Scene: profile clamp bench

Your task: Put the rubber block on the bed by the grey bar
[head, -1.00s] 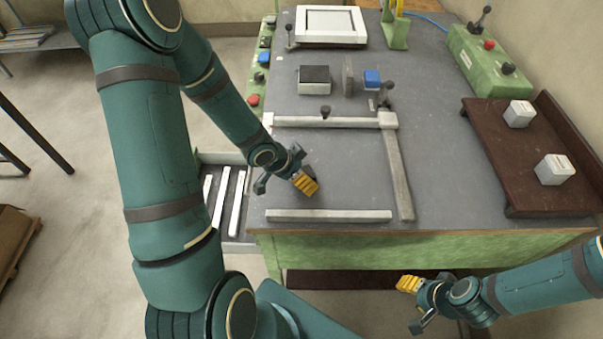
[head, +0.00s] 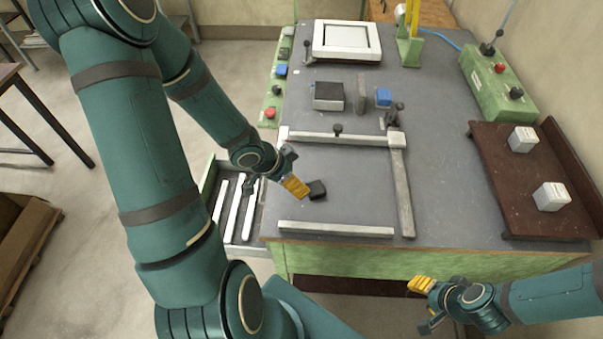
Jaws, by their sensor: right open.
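The rubber block (head: 317,190), small and dark, lies on the grey bed (head: 350,180) in the head view. A grey bar (head: 336,229) lies along the bed's front edge, in front of the block with a gap. Another grey bar (head: 404,190) runs front to back at the right, farther from the block. My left gripper (head: 275,189) looks open, its yellow finger right beside the block's left side; I cannot tell whether they touch. My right gripper (head: 418,308) is open and empty, in front of the bench and below its edge.
A pale rail (head: 340,138) with a dark knob crosses behind the block. A brown tray (head: 490,170) with two white blocks is at right. A drawer (head: 237,243) of white strips sits at left.

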